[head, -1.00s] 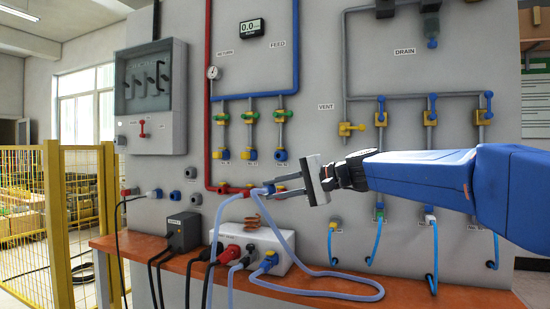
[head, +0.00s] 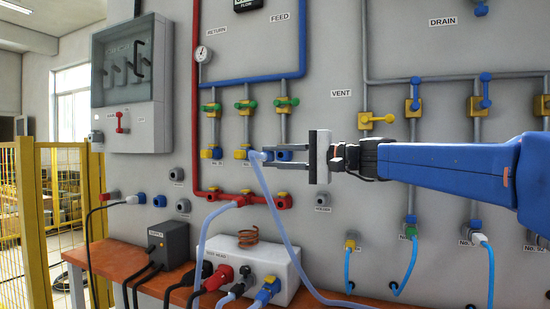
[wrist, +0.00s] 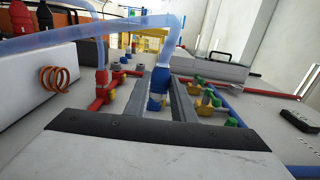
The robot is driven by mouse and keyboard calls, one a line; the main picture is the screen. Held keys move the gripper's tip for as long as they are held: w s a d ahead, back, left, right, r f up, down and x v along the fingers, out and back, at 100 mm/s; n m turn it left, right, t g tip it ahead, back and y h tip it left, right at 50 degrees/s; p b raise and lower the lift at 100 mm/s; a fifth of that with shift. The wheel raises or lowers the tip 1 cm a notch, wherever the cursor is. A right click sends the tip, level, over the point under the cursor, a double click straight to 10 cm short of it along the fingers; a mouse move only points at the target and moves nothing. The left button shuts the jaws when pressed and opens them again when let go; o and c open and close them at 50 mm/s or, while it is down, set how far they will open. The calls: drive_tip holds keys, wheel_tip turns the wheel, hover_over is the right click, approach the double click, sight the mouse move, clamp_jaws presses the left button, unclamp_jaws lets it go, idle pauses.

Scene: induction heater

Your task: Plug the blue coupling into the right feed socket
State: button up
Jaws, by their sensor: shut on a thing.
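My gripper (head: 272,156) is shut on the blue coupling (wrist: 160,82), which shows between its two fingers in the wrist view. A clear hose rises from the coupling and bends away to the left. In the head view the coupling (head: 262,155) is level with the row of blue feed sockets. It appears close to the middle socket (head: 241,154). The right feed socket, under the right green-handled valve (head: 283,103), is mostly hidden behind my fingers. I cannot tell whether the coupling touches a socket.
The red return manifold (head: 225,196) runs below, with another hose on it. A white heater box (head: 262,262) with a copper coil and several plugs stands on the bench. Drain valves and blue hoses are at right.

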drive_tip(key=shift+w, duration=0.1)
drive_tip(key=shift+w+d, duration=0.35)
drive_tip(key=shift+w, duration=0.5)
drive_tip(key=shift+w+d, duration=0.3)
drive_tip(key=shift+w, duration=0.6)
drive_tip(key=shift+w+d, duration=0.35)
drive_tip(key=shift+w, duration=0.5)
drive_tip(key=shift+w+d, duration=0.2)
drive_tip(key=shift+w, duration=0.35)
idle(0.5)
drive_tip(key=o, duration=1.1)
